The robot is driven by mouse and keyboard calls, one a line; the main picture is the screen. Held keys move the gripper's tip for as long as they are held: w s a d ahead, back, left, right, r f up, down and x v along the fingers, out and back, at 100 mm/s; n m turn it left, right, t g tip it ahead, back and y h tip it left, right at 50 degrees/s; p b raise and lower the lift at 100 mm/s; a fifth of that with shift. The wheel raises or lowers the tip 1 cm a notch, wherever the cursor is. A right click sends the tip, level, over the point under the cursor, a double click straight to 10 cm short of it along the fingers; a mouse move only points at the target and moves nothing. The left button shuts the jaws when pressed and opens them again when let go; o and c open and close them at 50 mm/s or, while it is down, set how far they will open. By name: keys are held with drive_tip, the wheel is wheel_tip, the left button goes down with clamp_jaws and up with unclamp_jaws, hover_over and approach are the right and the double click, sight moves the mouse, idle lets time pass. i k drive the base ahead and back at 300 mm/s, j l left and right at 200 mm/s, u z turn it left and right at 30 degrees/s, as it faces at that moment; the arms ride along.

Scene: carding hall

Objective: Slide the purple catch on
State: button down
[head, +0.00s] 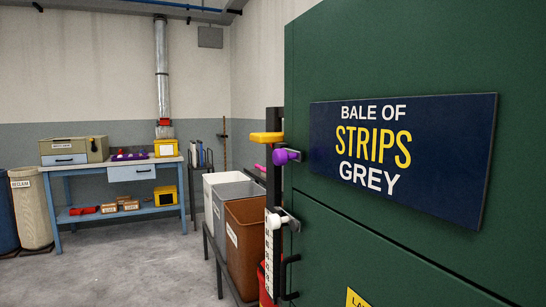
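The purple catch (286,156) is a rounded purple knob at the left edge of a large green machine body (400,50). It sits beside a dark upright post (273,185). Whether it is slid on or off cannot be told from this view. A yellow catch-like piece (267,138) is just above and left of it, and a white knob (277,220) is lower down the same edge. My gripper is not in view.
A blue sign (470,200) reads "BALE OF STRIPS GREY". White, grey and brown bins (246,245) stand left of the machine. A blue workbench (95,166) with boxes is at the back left, near a reclaim bin (32,208). The floor (130,270) between is clear.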

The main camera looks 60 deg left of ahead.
sight(281, 157)
drive_tip(key=u, duration=1.5)
